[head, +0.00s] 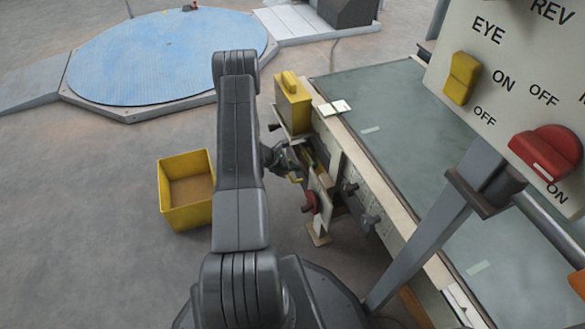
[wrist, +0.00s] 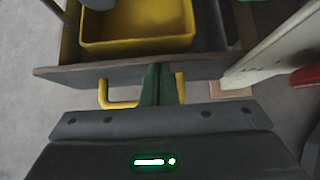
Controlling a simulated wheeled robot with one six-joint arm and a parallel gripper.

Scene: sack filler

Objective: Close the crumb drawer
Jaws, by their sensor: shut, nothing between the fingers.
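The crumb drawer (wrist: 215,66) stands drawn out in the wrist view, with its grey inside and a yellow tray (wrist: 140,46) showing behind its front. A yellow handle (wrist: 118,104) is on the front. My gripper (wrist: 162,70) is shut and empty, its green fingers at the middle of the drawer front and partly hiding the handle. I cannot tell whether they touch the front. In the head view, my gripper (head: 288,160) is beside the machine, and my arm partly hides it. The yellow handle (head: 295,180) shows just below it, small.
A conveyor table (head: 390,130) runs along the right. A panel with yellow and red switches (head: 500,90) stands at upper right. A yellow bin (head: 187,215) is on the floor left of my arm. A round blue platform (head: 165,60) lies at the back. Floor at left is clear.

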